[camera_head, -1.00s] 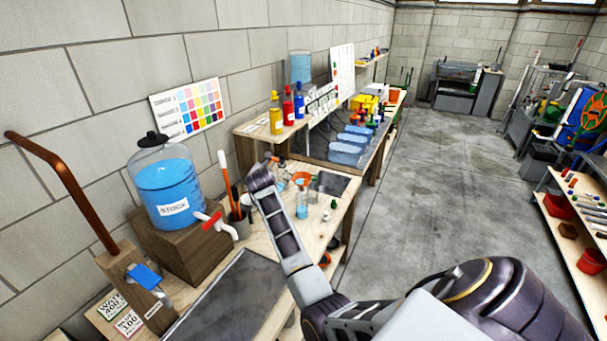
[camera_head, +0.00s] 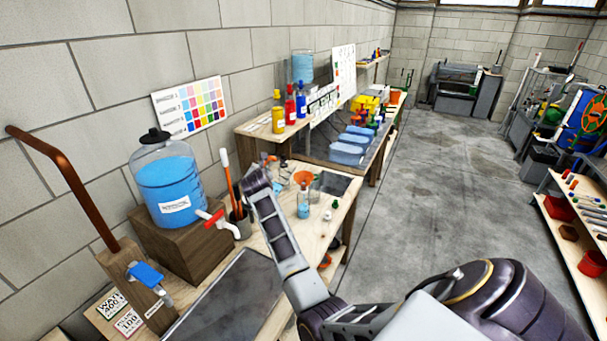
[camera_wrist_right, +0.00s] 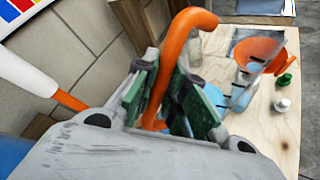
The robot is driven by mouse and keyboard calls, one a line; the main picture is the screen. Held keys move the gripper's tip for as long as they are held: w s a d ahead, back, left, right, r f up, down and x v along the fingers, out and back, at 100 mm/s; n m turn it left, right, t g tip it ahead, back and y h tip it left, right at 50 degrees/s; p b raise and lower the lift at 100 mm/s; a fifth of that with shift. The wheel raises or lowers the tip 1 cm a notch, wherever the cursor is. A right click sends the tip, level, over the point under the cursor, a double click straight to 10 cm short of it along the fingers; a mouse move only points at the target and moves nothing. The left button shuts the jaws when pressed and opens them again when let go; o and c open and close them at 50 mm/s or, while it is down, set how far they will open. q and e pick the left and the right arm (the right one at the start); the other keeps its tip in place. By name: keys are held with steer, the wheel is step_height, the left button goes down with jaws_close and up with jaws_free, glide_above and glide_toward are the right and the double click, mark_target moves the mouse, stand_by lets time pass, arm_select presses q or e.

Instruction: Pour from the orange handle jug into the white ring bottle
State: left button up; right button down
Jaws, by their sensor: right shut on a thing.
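My right gripper (camera_wrist_right: 170,72) is shut on the orange handle (camera_wrist_right: 182,45) of the jug, between its green pads. The jug's body is mostly hidden behind the fingers. In the head view my right arm reaches over the bench and its wrist hides most of the gripper and jug. A clear bottle (camera_head: 303,209) with blue liquid stands upright on the bench, right of my gripper, with an orange funnel (camera_head: 304,178) at its top. The funnel (camera_wrist_right: 258,54) also shows right of the fingers in the wrist view. I cannot make out a white ring. My left gripper is not in view.
A stock tank (camera_head: 168,190) with a red tap stands on a wooden block at left. A cup with an orange-and-white stick (camera_head: 226,172) is close left of my wrist. A green cap (camera_wrist_right: 283,80) and a white cap (camera_wrist_right: 281,105) lie right of the funnel.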

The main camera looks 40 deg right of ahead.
steer(key=shift+w+a+f+n+h+b, duration=0.1)
steer(key=shift+a+f+n+h+b, duration=0.25)
steer(key=shift+b, duration=0.55)
steer(key=shift+a+f+n+h+b, duration=0.15)
steer(key=shift+a+n+b, duration=0.3)
steer(key=shift+a+b, duration=0.35)
steer(key=shift+a+f+n+t+h+b, duration=0.4)
steer(key=shift+a+f+n+h+b, duration=0.2)
steer(key=shift+b, duration=1.15)
steer(key=shift+a+r+n+t+h+b, duration=0.3)
steer(key=shift+r+n+h+b, duration=0.1)
steer(key=shift+r+n+b, duration=0.2)
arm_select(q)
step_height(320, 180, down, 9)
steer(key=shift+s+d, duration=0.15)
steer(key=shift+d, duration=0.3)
arm_select(e)
steer(key=shift+a+r+n+t+h, duration=0.25)
steer(key=shift+r+n, duration=0.2)
steer(key=shift+r, duration=0.2)
steer(key=shift+a+r+n+t+h, duration=0.15)
steer(key=shift+r+n+h, duration=0.1)
steer(key=shift+r+n, duration=0.3)
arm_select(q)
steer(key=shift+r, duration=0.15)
arm_select(e)
steer(key=shift+r, duration=0.2)
